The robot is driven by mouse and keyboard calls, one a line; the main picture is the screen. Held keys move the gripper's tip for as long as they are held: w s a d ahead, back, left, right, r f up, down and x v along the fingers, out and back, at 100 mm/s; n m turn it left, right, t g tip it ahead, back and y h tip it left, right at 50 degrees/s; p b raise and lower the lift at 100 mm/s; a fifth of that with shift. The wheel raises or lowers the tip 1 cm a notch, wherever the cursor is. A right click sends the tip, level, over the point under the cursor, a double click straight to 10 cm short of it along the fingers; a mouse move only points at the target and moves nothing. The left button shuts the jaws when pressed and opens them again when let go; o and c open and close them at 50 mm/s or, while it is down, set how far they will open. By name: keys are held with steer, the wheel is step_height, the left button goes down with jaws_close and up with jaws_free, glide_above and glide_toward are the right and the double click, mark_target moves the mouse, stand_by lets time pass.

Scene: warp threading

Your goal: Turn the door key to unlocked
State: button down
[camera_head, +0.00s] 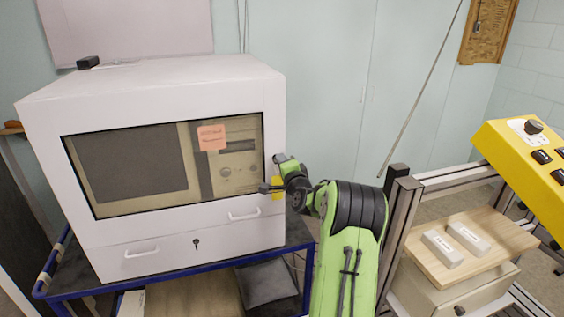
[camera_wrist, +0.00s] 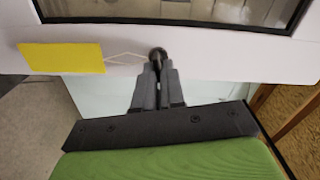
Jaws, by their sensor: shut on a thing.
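The white cabinet (camera_head: 180,80) has a front door with a dark-framed window (camera_head: 150,170). My gripper (camera_head: 266,188) is at the right side of the door front, beside the window frame. In the wrist view my gripper's fingertips (camera_wrist: 158,75) are closed together on a small dark key (camera_wrist: 157,53) at the white door face. A yellow tag (camera_wrist: 62,57) hangs from the key by a thin loop; it also shows in the head view (camera_head: 278,188). The fingers hide most of the key, so its turn angle cannot be read.
A handle (camera_head: 244,215) sits below the window. A drawer with a handle (camera_head: 141,253) and a dark key-shaped mark (camera_head: 196,243) is under the door. An orange note (camera_head: 211,138) is on the window. A yellow control box (camera_head: 530,160) and wooden board (camera_head: 480,239) stand at the right.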

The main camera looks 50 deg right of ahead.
steer(key=shift+s+f+m, duration=0.1)
steer(key=shift+m, duration=1.1)
steer(key=c, duration=1.3)
jaws_free()
steer(key=shift+d, duration=0.1)
steer(key=b+v, duration=0.3)
steer(key=v, duration=1.2)
steer(key=shift+s+a+b, duration=0.2)
steer(key=shift+s+b, duration=0.1)
steer(key=shift+b, duration=0.05)
